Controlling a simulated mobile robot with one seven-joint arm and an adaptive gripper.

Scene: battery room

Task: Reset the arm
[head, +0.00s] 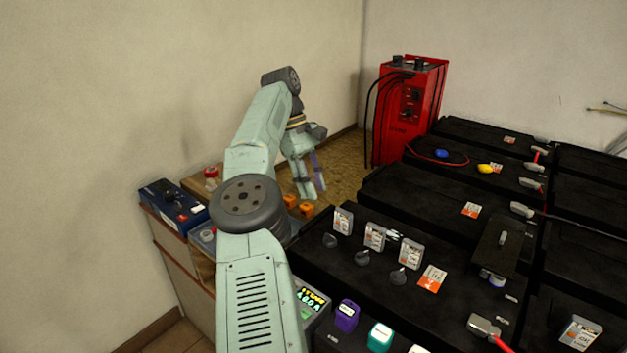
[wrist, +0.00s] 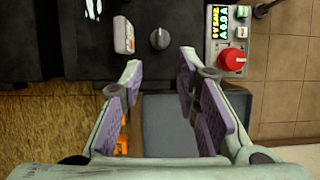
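My gripper (head: 311,190) hangs at the end of my pale green arm in the head view, beyond the near black battery case and left of the red unit. In the wrist view my gripper (wrist: 163,85) shows two fingers with purple pads, spread wide apart. Nothing is held between them. A grey surface (wrist: 168,115) lies below the gap, and a black battery case edge is just ahead of the fingertips.
Black battery cases (head: 465,252) with knobs and tags fill the right. A red unit (head: 410,110) stands at the back. A blue box (head: 170,205) sits left. Orange pieces (head: 306,208) lie near my gripper. A panel with a red knob (wrist: 232,60) is right in the wrist view.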

